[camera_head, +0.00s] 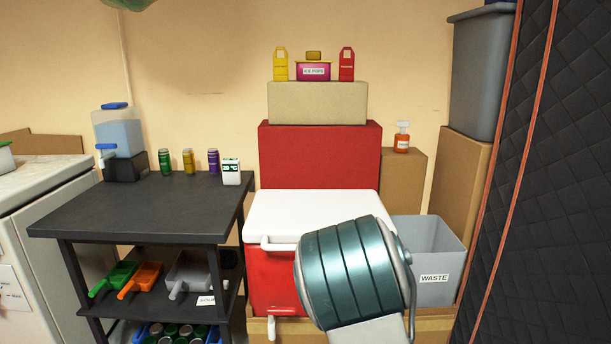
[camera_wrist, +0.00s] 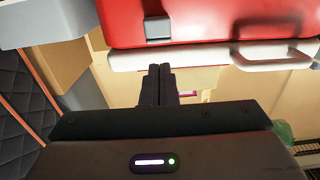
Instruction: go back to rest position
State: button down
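My gripper (camera_wrist: 160,70) shows in the wrist view, its two dark fingers close together with nothing seen between them. That view is upside down. The fingertips appear near the edge of the white lid of the red cooler (camera_wrist: 210,20); I cannot tell the exact gap, but no contact shows. In the head view, a teal banded part of my arm (camera_head: 350,272) stands in front of the red cooler (camera_head: 272,277) and its white lid (camera_head: 310,215). It hides the cooler's right side. My gripper is hidden in the head view.
A black table (camera_head: 150,208) with several cans and a small white carton (camera_head: 231,172) stands left of the cooler. A grey waste bin (camera_head: 433,262) stands right. Stacked boxes (camera_head: 318,153) rise behind. A black padded panel (camera_head: 560,200) closes off the right side.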

jog(key=shift+r, duration=0.1)
jog(key=s+d+r+m+g+p, duration=0.25)
jog(key=s+r+g+p, duration=0.4)
jog(key=r+p, duration=0.55)
jog(key=s+a+r+n+g+p, duration=0.2)
jog(key=s+r+g+p, duration=0.6)
jog(key=s+r+p, duration=0.7)
jog(key=s+r, duration=0.4)
jog(key=s, duration=0.4)
jog(key=shift+s+a+g+p, duration=0.2)
jog(key=shift+a+g+p, duration=0.1)
jog(key=shift+g+p, duration=0.05)
